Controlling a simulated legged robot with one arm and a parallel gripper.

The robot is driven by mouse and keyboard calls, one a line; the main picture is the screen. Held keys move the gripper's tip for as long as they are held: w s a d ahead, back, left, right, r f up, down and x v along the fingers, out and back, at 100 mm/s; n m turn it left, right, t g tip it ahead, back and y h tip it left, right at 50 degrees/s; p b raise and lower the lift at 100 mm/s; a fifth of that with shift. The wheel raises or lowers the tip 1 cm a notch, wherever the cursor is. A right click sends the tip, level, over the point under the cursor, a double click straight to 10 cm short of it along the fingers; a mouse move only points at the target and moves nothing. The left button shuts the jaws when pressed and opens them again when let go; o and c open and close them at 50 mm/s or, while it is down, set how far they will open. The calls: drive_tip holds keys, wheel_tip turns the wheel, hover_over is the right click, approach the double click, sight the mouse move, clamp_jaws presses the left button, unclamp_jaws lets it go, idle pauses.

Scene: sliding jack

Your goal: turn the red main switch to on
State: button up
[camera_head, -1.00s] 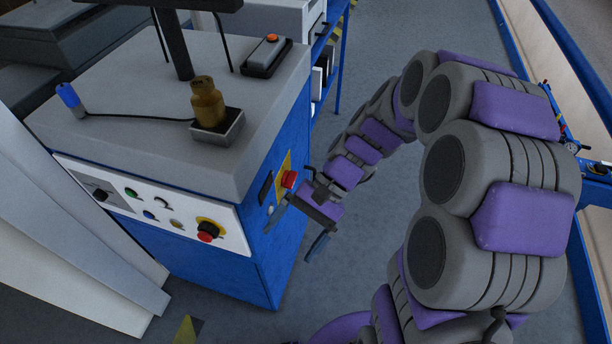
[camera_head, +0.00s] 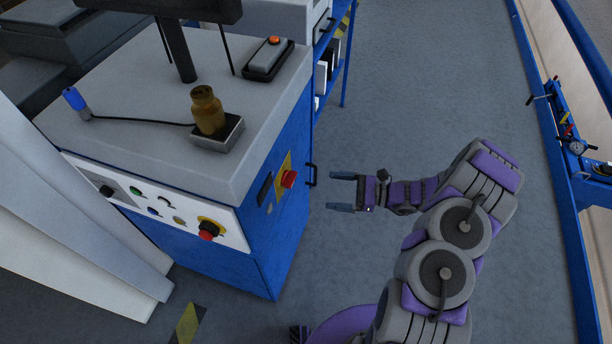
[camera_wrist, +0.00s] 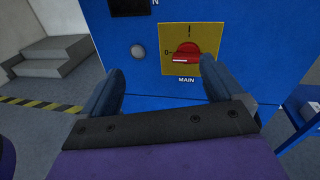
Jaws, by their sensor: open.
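The red main switch (camera_head: 288,179) sits on a yellow plate on the blue right side of the machine cabinet. In the wrist view the red main switch (camera_wrist: 186,54) is a knob on a plate marked MAIN, with 0 at its left and I at its top. The knob's white mark lies toward the left, at the 0 side. My gripper (camera_head: 341,191) is open and empty, to the right of the switch and apart from it. In the wrist view my gripper's fingers (camera_wrist: 160,88) are spread, with the switch beyond them, slightly right of the middle.
The cabinet (camera_head: 237,238) has a white front panel with a red emergency button (camera_head: 208,230). Blue shelving (camera_head: 344,60) stands behind. Grey floor is clear around my gripper. A blue rail frame runs at the right.

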sight(294, 180)
drive_tip(key=w+d+f+m+t, duration=0.1)
drive_tip(key=d+f+m+t, duration=0.2)
drive_tip(key=d+f, duration=0.2)
drive_tip(key=shift+h, duration=0.3)
drive_tip(key=b+x, duration=0.2)
drive_tip(key=x, duration=1.5)
drive_tip(key=shift+w+a+r+b, duration=0.15)
drive_tip(key=shift+w+b, duration=0.15)
drive_tip(key=shift+c, duration=0.2)
drive_tip(key=c, duration=1)
drive_tip(key=shift+m, duration=0.3)
